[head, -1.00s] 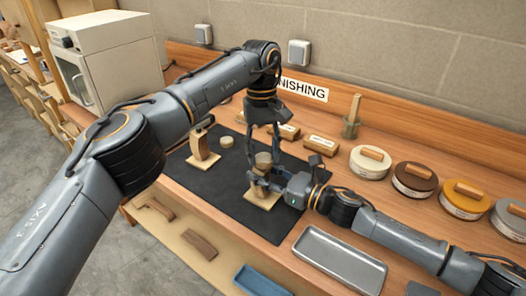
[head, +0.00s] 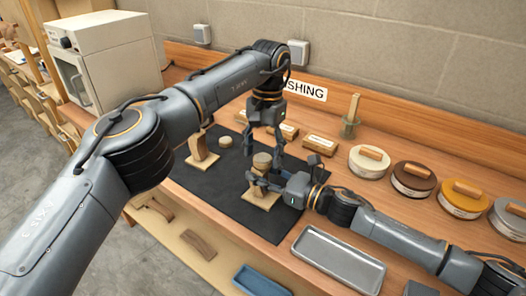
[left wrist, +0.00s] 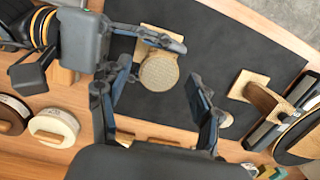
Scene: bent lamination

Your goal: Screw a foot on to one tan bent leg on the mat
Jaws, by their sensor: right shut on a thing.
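One tan bent leg (head: 262,198) stands on the black mat (head: 225,190), with its square end down. My right gripper (head: 258,180) is shut on this leg from the right. A round tan foot (head: 262,159) sits on top of it; the left wrist view shows the foot's flat face (left wrist: 159,72). Whether its thread is fully seated is hidden. My left gripper (head: 265,147) is open and empty, just above the foot, with a finger to either side. A second bent leg (head: 201,150) stands on the mat's left, with a loose foot (head: 226,141) near it.
Wooden blocks (head: 320,144) lie along the mat's back edge. Several round tins (head: 369,162) stand at the right. A metal tray (head: 338,262) is at the front right. Dark bent pieces (head: 198,243) and a blue tray (head: 260,283) are on the lower shelf.

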